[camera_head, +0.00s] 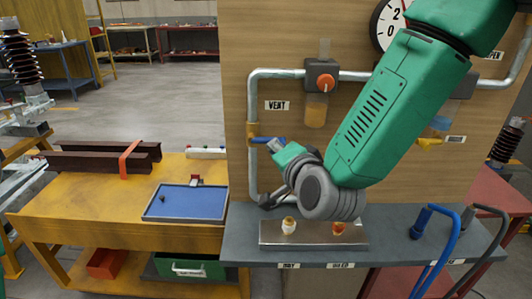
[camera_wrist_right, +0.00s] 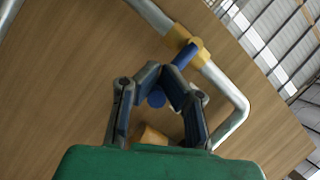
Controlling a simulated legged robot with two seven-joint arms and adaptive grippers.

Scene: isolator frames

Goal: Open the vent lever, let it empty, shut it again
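The blue vent lever (camera_head: 267,140) sits on a yellow valve (camera_head: 252,134) in the grey pipe, below the VENT label; it points right. In the right wrist view, the lever (camera_wrist_right: 185,55) leaves the yellow valve (camera_wrist_right: 185,40), passes behind one finger, and a blue round end shows between my fingers. My right gripper (camera_wrist_right: 162,73) has its fingertips close together at the lever. Whether they press on it is unclear. In the head view my forearm partly hides the panel. An amber vessel (camera_head: 316,111) hangs under the red-knobbed vent unit (camera_head: 322,79). My left gripper is not in view.
A gauge (camera_head: 389,24) is partly hidden by my arm. A grey shelf (camera_head: 225,232) below carries a metal block (camera_head: 268,236) with two coloured knobs, and blue and black hooked hoses at right. A yellow bench (camera_head: 75,204) with a blue tray (camera_head: 188,203) stands left.

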